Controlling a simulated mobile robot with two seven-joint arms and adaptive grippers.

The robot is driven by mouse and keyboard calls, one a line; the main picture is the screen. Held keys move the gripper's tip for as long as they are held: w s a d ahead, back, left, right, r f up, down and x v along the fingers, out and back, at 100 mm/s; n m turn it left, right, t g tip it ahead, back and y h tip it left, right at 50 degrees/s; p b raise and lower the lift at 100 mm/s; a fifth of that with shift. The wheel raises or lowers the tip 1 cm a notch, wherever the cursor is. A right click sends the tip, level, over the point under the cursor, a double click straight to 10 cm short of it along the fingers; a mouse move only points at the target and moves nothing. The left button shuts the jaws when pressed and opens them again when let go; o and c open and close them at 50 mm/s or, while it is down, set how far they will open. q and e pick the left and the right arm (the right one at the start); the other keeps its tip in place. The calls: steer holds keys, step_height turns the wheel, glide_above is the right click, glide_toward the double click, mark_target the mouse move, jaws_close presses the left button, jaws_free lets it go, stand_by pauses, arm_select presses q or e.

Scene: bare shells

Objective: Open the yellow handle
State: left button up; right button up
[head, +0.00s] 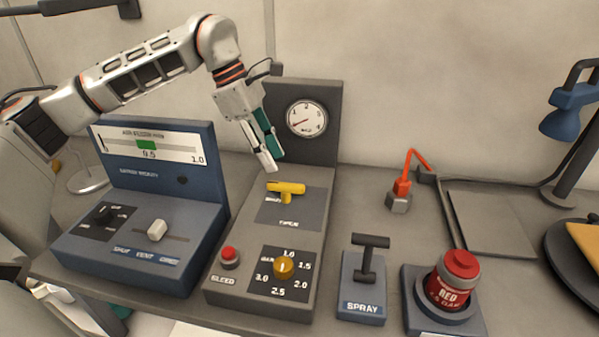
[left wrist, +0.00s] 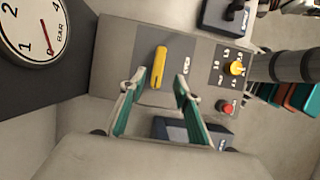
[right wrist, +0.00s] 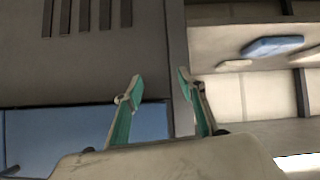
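The yellow handle (head: 286,187) is a short bar on a dark plate with printed labels, on the sloping top of a grey console (head: 240,215). In the head view it lies roughly crosswise. My left gripper (head: 270,167) is above and just behind the handle, pointing down at it. In the left wrist view the gripper (left wrist: 160,80) is open, and the handle (left wrist: 159,68) shows just beyond and between its fingertips, apparently apart from them. My right gripper (right wrist: 157,80) is open and empty in the right wrist view, facing grey and blue panels.
A round gauge (head: 306,119) stands on the console's back panel. A red button (head: 229,256) and yellow knob (head: 284,267) are nearer the front. A blue meter box (head: 150,200) stands left; a spray lever (head: 369,255) and red can (head: 455,280) stand right.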

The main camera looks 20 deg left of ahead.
mark_target(286, 184)
arm_select(q)
steer(key=shift+w+a, duration=0.1)
steer(key=shift+a, duration=0.15)
steer(key=x, duration=0.7)
steer(key=shift+d+f, duration=0.1)
steer(key=shift+f, duration=0.05)
jaws_close()
